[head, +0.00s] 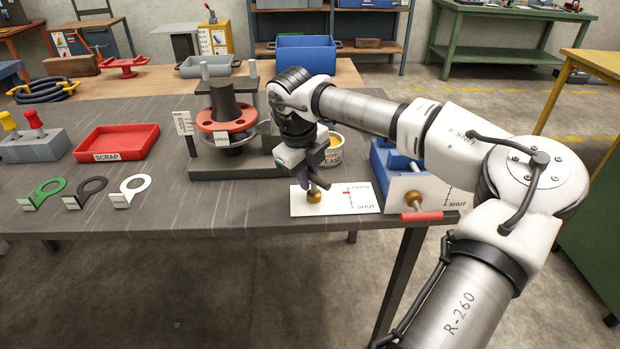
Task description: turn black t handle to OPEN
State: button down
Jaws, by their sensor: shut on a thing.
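A white plate (335,207) lies flat near the front edge of the grey table, with a red-and-black scale and the word SHUT at its lower end. A brass valve stem (314,196) rises from the plate's left part. My gripper (312,180) points down right above this stem and is shut on the black T handle at its top. The fingers cover most of the handle, so its angle cannot be told.
Close right stands a blue block (385,160) with a white SHUT plate and a red-handled lever (421,216) at the table edge. A can (333,151) and a spool stand (236,165) are behind. A red SCRAP tray (117,143) and ring tags lie left.

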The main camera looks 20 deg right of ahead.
jog(key=n, duration=0.3)
jog(key=n+b, duration=0.1)
jog(key=shift+s+a+n+t+y, duration=0.15)
jog(key=shift+a+n+t+y, duration=0.15)
jog(key=shift+t, duration=0.1)
jog(key=n, duration=0.4)
jog(key=shift+s+a+r+n+t+y+b, duration=0.1)
jog(key=shift+s+a+n+t+y+b, duration=0.05)
jog(key=shift+s+n+t+y+b, duration=0.2)
jog(key=c, duration=1.4)
grip_release()
jog(key=v, duration=1.3)
jog(key=shift+r, duration=0.4)
